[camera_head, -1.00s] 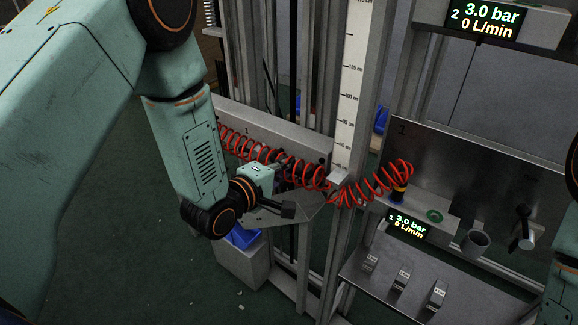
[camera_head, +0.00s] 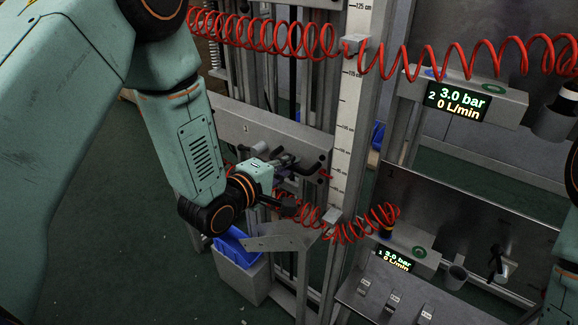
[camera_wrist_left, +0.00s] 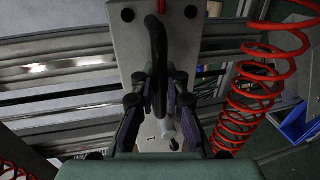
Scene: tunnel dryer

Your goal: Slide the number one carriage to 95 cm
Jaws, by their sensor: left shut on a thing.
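The number one carriage (camera_head: 270,131) is a grey plate marked 1 with a black bar handle (camera_head: 313,165). It stands left of the upright white scale (camera_head: 345,110), which is marked in cm. A small red piece beside the scale is too small to read against the marks. My left gripper (camera_head: 288,165) is at the carriage's right part. In the left wrist view its fingers (camera_wrist_left: 158,95) are shut around the black handle (camera_wrist_left: 157,45), with the grey plate behind. My right gripper is out of view.
A red coiled hose (camera_head: 345,232) hangs below my left gripper and another (camera_head: 265,38) crosses above. A blue bin (camera_head: 233,248) sits low at the left. Station displays (camera_head: 457,101) and a metal shelf stand to the right.

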